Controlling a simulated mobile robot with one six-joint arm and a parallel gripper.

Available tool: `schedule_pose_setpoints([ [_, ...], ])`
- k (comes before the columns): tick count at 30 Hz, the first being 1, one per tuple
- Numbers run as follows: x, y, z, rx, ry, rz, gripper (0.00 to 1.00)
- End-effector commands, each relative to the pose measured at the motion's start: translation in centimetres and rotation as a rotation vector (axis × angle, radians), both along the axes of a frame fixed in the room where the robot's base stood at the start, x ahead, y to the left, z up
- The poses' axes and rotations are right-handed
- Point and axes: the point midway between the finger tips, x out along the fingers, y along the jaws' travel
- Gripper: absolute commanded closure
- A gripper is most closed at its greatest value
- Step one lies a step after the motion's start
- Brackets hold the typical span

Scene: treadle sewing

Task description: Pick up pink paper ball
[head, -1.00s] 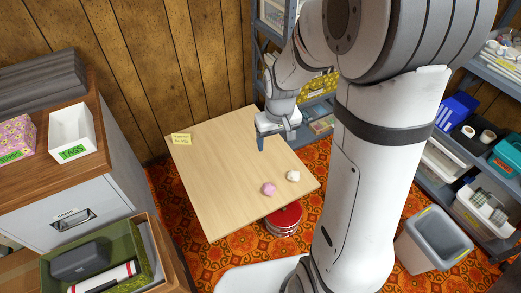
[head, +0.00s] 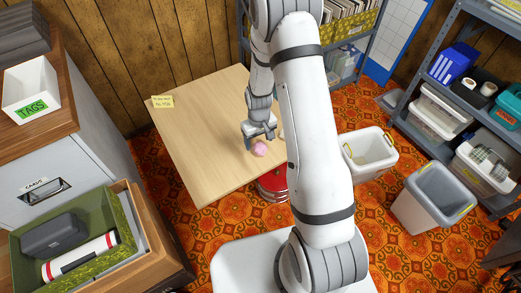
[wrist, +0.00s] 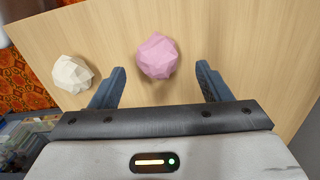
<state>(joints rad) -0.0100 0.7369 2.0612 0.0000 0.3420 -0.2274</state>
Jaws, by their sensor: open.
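The pink paper ball (head: 259,149) lies on the light wooden table (head: 200,125) near its front right edge. In the wrist view the pink paper ball (wrist: 157,56) shows just beyond and between the two blue fingertips, nearer the left one. My gripper (wrist: 160,80) is open and empty. In the head view my gripper (head: 259,138) is right by the ball, low over the table. A white paper ball (wrist: 73,74) lies to the left in the wrist view, outside the fingers. In the head view it is mostly hidden behind my arm.
A yellow note (head: 162,101) lies at the table's far left corner. A red round stack (head: 273,185) stands on the floor by the table's front edge. A white bin (head: 369,152) and a grey bin (head: 432,195) stand to the right. The table's left part is clear.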

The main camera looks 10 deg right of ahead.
Motion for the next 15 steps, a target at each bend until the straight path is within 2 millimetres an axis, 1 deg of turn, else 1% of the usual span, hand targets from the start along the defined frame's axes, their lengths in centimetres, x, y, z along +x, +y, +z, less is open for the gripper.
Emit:
schedule_pose_setpoints([
  [1,-0.2,-0.2,-1.2,0.0,0.003,-0.001,0.29],
  [3,-0.3,-0.4,-2.4,0.0,0.005,-0.002,0.29],
  [6,-0.2,-0.3,-3.7,0.0,0.003,-0.001,0.29],
  [9,-0.2,-0.3,-4.0,0.001,0.001,-0.001,0.29],
  [14,-0.2,-0.3,-3.9,0.001,0.001,-0.002,0.29],
  [15,-0.2,-0.3,-3.9,0.001,0.001,-0.002,0.32],
])
